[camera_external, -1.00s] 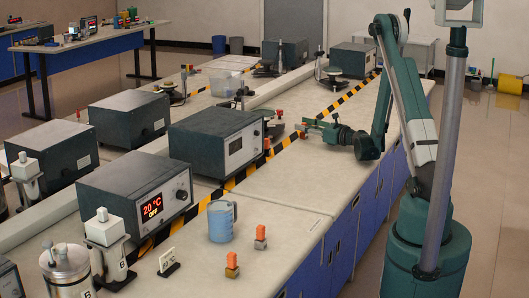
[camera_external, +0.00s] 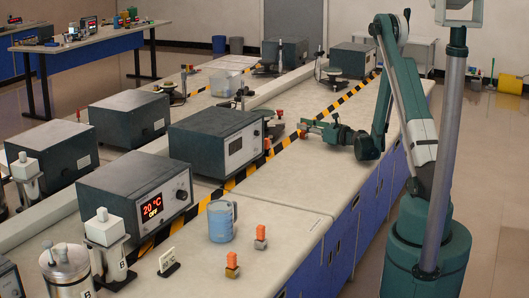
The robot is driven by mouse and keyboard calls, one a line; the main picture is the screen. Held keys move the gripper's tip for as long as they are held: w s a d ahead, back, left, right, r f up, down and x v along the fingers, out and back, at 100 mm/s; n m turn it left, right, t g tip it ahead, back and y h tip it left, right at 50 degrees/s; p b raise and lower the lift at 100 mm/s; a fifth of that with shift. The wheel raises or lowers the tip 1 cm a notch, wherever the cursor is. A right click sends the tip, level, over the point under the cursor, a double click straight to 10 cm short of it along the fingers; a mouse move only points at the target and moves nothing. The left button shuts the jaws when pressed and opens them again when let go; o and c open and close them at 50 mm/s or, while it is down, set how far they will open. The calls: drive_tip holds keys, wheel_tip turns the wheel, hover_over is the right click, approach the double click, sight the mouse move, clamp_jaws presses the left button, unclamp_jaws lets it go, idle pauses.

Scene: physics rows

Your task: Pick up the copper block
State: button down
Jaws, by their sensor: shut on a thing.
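My gripper (camera_external: 306,127) is at the far part of the bench, near the striped tape, with its fingers pointing left. It is shut on a small orange-topped block (camera_external: 302,133), mostly hidden by the fingers and too small for its metal to be told. Two other orange-topped blocks stand upright on the near bench. One has a brownish-gold lower part (camera_external: 232,271), and the other has a grey lower part (camera_external: 261,243). My gripper is well away from both.
Heater boxes (camera_external: 135,198) and (camera_external: 216,140) line the left beyond the striped tape (camera_external: 232,183). The bench middle (camera_external: 285,185) is clear.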

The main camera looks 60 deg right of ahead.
drive_tip(key=shift+r, duration=0.15)
drive_tip(key=shift+r+p, duration=1.35)
drive_tip(key=shift+r, duration=3.5)
